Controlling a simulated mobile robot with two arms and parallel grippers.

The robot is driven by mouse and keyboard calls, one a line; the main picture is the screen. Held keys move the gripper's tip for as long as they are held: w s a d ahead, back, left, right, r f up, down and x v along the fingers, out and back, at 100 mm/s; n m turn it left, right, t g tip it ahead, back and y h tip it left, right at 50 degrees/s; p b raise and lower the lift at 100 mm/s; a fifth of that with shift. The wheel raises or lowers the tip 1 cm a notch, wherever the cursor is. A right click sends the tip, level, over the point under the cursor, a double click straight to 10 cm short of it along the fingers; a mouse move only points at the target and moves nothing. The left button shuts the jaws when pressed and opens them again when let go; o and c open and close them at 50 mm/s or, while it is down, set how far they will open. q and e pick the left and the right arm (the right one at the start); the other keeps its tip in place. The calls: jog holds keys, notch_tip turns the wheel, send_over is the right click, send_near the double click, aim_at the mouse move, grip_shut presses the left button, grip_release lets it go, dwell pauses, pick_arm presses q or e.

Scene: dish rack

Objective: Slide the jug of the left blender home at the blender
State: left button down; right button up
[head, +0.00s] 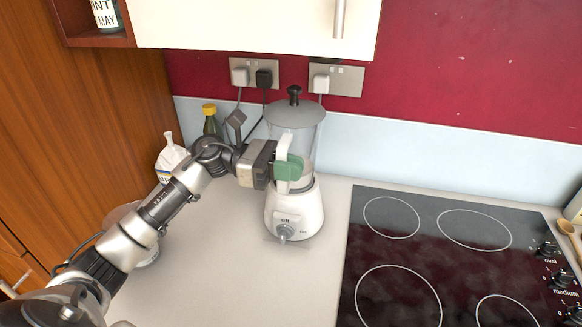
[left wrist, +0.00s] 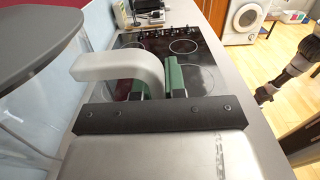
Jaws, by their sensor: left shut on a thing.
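The blender stands on the counter, with a white base (head: 295,208) and a dial at its front. Its clear jug (head: 309,135) has a grey lid with a black knob and stands upright over the base. Whether it is fully seated cannot be told. My left gripper (head: 288,168) comes from the left, its green fingers shut on the jug's white handle (head: 283,148). In the left wrist view, the handle (left wrist: 118,66) curves down between the green fingers (left wrist: 157,80), and the grey lid (left wrist: 40,38) is at upper left.
The black hob (head: 440,255) lies right of the blender. Sockets with plugs (head: 295,76) are on the wall behind. Part of my right arm (left wrist: 290,70) shows at the right.

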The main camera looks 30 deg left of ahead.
pick_arm(q)
jog(key=shift+f, duration=0.1)
dwell(0.4)
jog(key=c, duration=1.1)
grip_release()
jog(key=b+v, duration=0.5)
jog(key=v, duration=0.6)
jog(key=shift+d, duration=0.1)
